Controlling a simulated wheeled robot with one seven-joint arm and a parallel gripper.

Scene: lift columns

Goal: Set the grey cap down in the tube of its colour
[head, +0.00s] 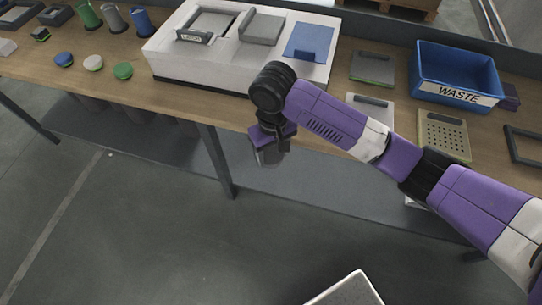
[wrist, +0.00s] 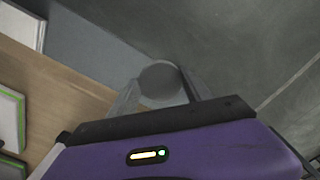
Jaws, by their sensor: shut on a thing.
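My gripper (head: 270,157) hangs in front of the bench's front edge, low in the middle of the head view. In the wrist view its fingers (wrist: 160,92) are shut on a round grey cap (wrist: 160,77). The held cap cannot be made out clearly in the head view. At the far left back of the bench stand a green tube (head: 88,14), a grey tube (head: 114,18) and a blue tube (head: 141,20), all well away from my gripper. I cannot see inside the tubes clearly.
A blue cap (head: 63,60), a pale cap (head: 93,63) and a green cap (head: 124,70) lie on the bench (head: 190,105) before the tubes. A large white fixture (head: 200,68) stands between them and my arm. A blue WASTE bin (head: 455,75) is at right.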

